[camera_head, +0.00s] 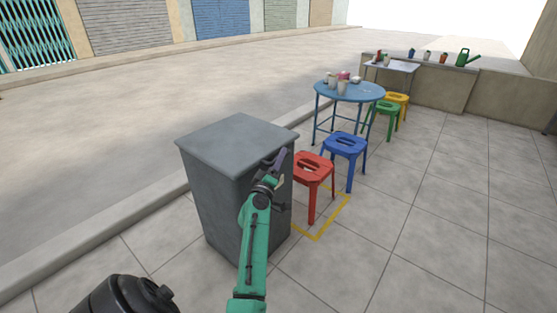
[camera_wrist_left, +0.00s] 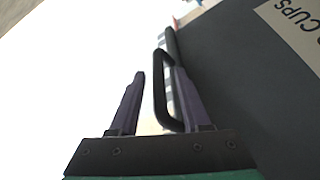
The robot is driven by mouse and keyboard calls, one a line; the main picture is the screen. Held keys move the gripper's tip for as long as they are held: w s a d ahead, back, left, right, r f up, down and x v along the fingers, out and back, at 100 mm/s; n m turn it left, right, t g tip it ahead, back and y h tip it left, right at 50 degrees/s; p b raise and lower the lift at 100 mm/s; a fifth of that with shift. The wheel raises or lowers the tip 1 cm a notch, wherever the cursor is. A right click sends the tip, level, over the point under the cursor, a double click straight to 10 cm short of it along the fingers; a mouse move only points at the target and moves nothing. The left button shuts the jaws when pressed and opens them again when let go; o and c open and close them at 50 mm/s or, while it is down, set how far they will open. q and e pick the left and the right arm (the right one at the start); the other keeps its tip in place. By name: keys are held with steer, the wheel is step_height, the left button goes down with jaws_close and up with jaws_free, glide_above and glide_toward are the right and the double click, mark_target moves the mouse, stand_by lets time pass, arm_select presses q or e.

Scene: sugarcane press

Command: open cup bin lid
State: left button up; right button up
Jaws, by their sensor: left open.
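The cup bin (camera_head: 225,185) is a tall grey box with a flat grey lid (camera_head: 238,136), which lies shut on top. A dark bar handle (camera_head: 272,158) sticks out near the lid's front edge; in the left wrist view it is a black loop (camera_wrist_left: 159,90). My left gripper (camera_head: 279,162) is at this handle, its purple fingers open. In the left wrist view the loop's bar lies between the two fingertips (camera_wrist_left: 155,80), closer to the right finger. A pale label reading "CUPS" (camera_wrist_left: 296,28) is on the bin's face. My right gripper is not in view.
A red stool (camera_head: 313,172) stands close to the right of the bin, over a yellow floor marking (camera_head: 317,238). A blue stool (camera_head: 345,147) and a round blue table (camera_head: 350,92) stand behind. Open paving lies to the right.

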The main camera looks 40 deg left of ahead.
arm_select(q)
jaws_close()
steer(key=shift+f, duration=0.1)
stand_by(1.2)
